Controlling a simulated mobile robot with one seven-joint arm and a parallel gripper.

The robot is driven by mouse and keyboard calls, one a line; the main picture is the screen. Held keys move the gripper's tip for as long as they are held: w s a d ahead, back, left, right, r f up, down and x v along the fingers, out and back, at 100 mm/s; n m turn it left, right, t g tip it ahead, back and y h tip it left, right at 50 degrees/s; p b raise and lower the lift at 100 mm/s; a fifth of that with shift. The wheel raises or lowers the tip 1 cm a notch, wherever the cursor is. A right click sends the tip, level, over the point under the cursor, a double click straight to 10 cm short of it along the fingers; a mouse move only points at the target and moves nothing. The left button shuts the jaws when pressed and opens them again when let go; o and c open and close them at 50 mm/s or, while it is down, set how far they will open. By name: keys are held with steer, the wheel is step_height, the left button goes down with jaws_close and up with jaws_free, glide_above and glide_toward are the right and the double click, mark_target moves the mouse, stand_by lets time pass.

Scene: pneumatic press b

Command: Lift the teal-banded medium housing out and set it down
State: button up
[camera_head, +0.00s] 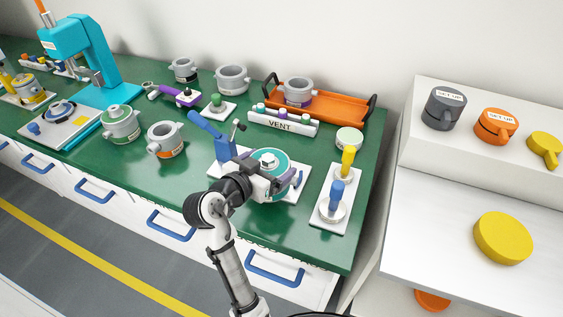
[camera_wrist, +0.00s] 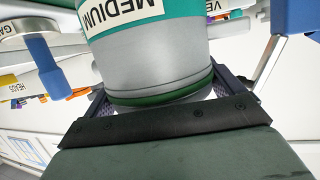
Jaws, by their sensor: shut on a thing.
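The teal-banded medium housing (camera_head: 271,158) is over the white plate of the blue lever fixture (camera_head: 225,145), in front of the lever. It also shows in the wrist view (camera_wrist: 155,65), with a teal band lettered MEDIUM above a plain grey lower body. My gripper (camera_head: 276,184) reaches it from the front. In the wrist view its dark fingers are on either side of the grey body, shut on it. The arm and gripper hide the housing's lower front in the head view. I cannot tell whether its base touches the plate.
Right of the fixture, a white plate (camera_head: 323,222) carries yellow and blue handled gauges. Behind stand the VENT rack (camera_head: 283,125) and an orange tray (camera_head: 335,110). An orange-banded housing (camera_head: 165,141) stands left. Green bench is bare between that housing and the fixture.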

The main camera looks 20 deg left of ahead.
steer(key=s, duration=0.9)
steer(key=shift+s, duration=0.3)
steer(key=shift+a, duration=0.1)
stand_by(0.6)
